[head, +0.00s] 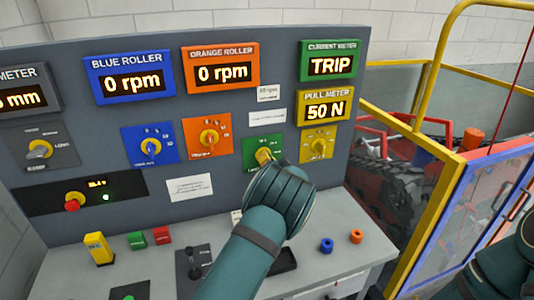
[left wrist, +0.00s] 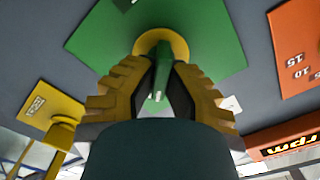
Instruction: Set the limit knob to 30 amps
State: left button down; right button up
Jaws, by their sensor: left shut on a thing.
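The limit knob (head: 263,154) is yellow on a green plate (head: 250,147), below the green current meter (head: 331,61), which reads TRIP. My left wrist covers the plate's lower right part in the head view. In the left wrist view, the knob shows as a yellow disc with a green bar (left wrist: 164,62) standing out from it. My left gripper (left wrist: 165,82) has its two yellow-brown fingers closed on this bar from both sides. The scale markings around the knob are too small or hidden, so I cannot tell its setting. My right gripper is out of view.
The orange roller knob (head: 208,137) is left of the green plate and the pull knob (head: 318,146) is right of it. A red button (head: 72,205) sits lower left. Colored blocks and rings stand on the grey desk (head: 345,240). A yellow-framed fence (head: 425,215) stands at right.

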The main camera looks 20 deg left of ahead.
pick_arm(q)
jog(key=m+p, duration=0.1)
jog(key=m, duration=0.2)
jog(key=shift+r+m+p, duration=0.15)
jog(key=shift+m+p, duration=0.2)
jog(key=shift+m, duration=0.05)
jog(key=shift+w+m+p, duration=0.1)
jog(key=shift+m+p, duration=0.5)
jog(key=shift+m, duration=1.7)
jog(key=c, duration=1)
grip_release()
jog(key=shift+f, duration=0.2)
jog(key=shift+d, duration=0.1)
jog(key=v, duration=1.2)
